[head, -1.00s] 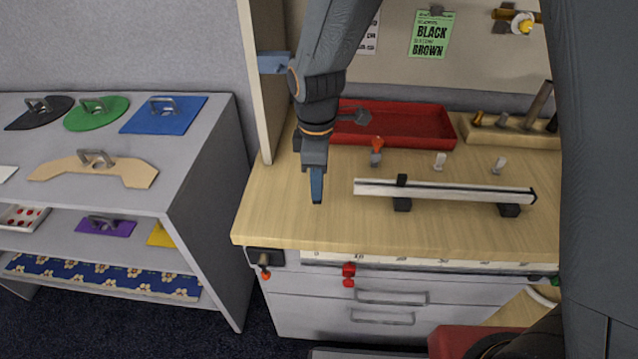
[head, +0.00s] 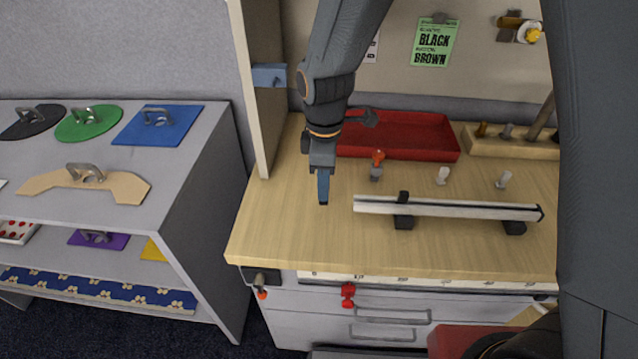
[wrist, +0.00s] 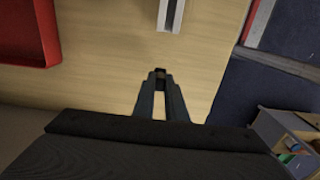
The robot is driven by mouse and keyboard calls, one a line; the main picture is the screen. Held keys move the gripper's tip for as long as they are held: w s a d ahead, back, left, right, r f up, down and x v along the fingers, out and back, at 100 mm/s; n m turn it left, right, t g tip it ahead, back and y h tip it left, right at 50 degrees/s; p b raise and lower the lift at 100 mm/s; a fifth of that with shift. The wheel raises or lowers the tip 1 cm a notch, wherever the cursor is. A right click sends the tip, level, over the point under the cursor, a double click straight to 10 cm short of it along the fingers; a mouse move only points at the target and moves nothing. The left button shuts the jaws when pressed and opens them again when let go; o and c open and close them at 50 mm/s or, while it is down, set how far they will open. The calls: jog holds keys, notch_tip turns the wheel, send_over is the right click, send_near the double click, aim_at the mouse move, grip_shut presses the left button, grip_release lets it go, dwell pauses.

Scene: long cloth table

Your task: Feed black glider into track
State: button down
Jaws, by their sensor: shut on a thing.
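The track (head: 460,209) is a pale rail on dark feet, lying left to right on the wooden bench. A black piece (head: 403,197) sits across it near its left part. My gripper (head: 323,201) points down, a short way left of the track's left end. In the wrist view, my gripper (wrist: 160,76) is shut on a small dark thing at the fingertips, which looks like the black glider (wrist: 159,72); its shape is mostly hidden. The track's end (wrist: 170,14) shows ahead of the fingertips, apart from them.
A red tray (head: 410,137) lies behind the track. A red-topped peg (head: 377,164) and two pale pegs stand between them. A wooden block with pegs (head: 520,143) is at the back right. A green card (head: 434,43) reads BLACK, BROWN. The bench left of the track is clear.

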jog(key=shift+d, duration=2.2)
jog(key=shift+p, duration=0.8)
jog(key=shift+d+p, duration=0.7)
jog(key=shift+d, duration=4.05)
jog(key=c, duration=1.7)
grip_release()
